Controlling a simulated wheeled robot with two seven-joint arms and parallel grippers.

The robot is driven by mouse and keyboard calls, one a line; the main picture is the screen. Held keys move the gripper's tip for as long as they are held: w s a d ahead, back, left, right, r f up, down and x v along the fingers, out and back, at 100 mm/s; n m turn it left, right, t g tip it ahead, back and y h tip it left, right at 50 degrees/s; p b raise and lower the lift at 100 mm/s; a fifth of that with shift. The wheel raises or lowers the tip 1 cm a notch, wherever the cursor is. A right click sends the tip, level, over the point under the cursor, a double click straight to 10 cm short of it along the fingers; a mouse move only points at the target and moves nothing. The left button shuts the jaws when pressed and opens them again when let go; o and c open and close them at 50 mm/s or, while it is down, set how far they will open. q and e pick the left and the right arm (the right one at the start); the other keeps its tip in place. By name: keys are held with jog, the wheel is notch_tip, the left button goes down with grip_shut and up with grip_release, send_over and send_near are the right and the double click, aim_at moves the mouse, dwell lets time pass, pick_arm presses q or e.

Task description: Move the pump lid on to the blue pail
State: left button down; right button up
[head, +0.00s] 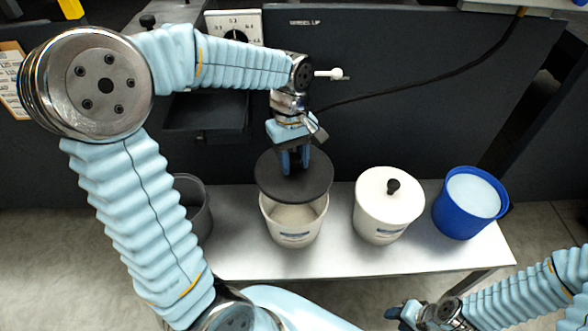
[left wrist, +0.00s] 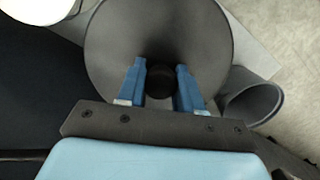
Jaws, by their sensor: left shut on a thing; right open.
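My left gripper (head: 293,160) is shut on the knob of a dark round lid (head: 294,184). The left wrist view shows its blue fingers (left wrist: 161,85) on both sides of the black knob (left wrist: 162,78). The lid is over a white pail (head: 294,223), whose open mouth and pale contents show below the lid's front edge. I cannot tell whether the lid touches the rim at the back. The blue pail (head: 466,209) stands uncovered at the right end of the bench, with pale contents. My right gripper (head: 399,311) is open and empty, low at the bottom right.
A second white pail (head: 384,217) with a white lid and black knob stands between the open white pail and the blue pail. A grey empty bin (head: 194,207) is at the left. The pale bench (head: 340,258) is clear in front. A dark machine panel (head: 410,90) rises behind, with a hanging cable.

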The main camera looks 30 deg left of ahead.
pick_arm(q)
jog(key=shift+r+p, duration=2.25)
jog(key=shift+r, duration=0.75)
jog(key=shift+f, duration=0.1)
